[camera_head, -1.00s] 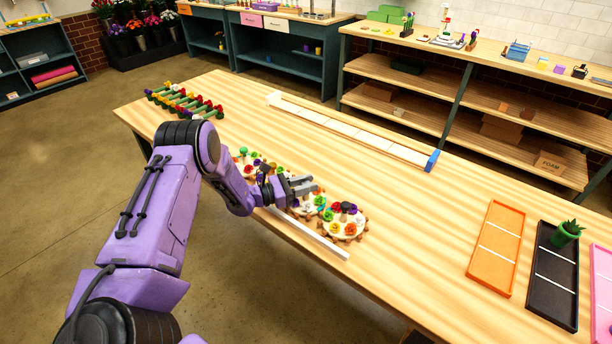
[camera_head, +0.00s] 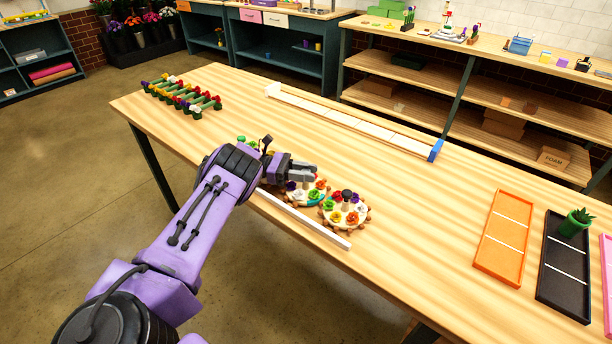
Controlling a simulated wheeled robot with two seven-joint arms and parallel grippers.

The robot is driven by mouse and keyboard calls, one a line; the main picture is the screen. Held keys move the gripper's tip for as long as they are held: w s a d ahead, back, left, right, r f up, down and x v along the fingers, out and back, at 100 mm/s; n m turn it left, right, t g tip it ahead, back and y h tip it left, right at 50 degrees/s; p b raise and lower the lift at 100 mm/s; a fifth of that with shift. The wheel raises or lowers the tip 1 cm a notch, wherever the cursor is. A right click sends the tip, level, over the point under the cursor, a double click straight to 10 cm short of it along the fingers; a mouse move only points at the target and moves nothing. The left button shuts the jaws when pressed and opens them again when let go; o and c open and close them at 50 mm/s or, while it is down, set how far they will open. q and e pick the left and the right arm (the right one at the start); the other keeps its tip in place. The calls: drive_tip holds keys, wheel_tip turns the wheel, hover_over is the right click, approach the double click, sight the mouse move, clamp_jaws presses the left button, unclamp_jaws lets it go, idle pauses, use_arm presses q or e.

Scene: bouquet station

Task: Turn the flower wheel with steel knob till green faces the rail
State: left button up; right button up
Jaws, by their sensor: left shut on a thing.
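Small round flower wheels with coloured blossoms sit in a row near the table's front edge. My left gripper (camera_head: 303,171) is over the middle wheel (camera_head: 307,197), shut on its knob; the jaws hide the knob, so its finish cannot be told. Orange, yellow and green blossoms show on this wheel's near and right sides. The right wheel (camera_head: 346,212) is free, with a dark knob (camera_head: 347,195) at its centre. The left wheel (camera_head: 243,143) is mostly hidden behind my arm. A white rail (camera_head: 310,222) runs along the wheels' near side. My right gripper is out of view.
A flower rack (camera_head: 183,97) lies at the table's far left. A long white strip with a blue end (camera_head: 435,150) lies along the back. The table's middle is clear.

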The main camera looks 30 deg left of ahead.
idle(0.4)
use_arm(q)
drive_tip(key=o, duration=1)
drive_tip(key=shift+r, duration=0.25)
wheel_tip(320, 180, up, 3)
drive_tip(key=shift+r, duration=0.1)
drive_tip(key=s+d+r, duration=0.2)
drive_tip(key=s+r, duration=0.1)
drive_tip(key=s, duration=0.1)
drive_tip(key=s+d+r, duration=0.3)
drive_tip(key=s, duration=0.1)
drive_tip(key=s+d+r+b, duration=0.1)
drive_tip(key=s+d+r, duration=0.1)
drive_tip(key=s+r, duration=0.1)
drive_tip(key=shift+s+d+r, duration=0.15)
drive_tip(key=shift+s, duration=0.35)
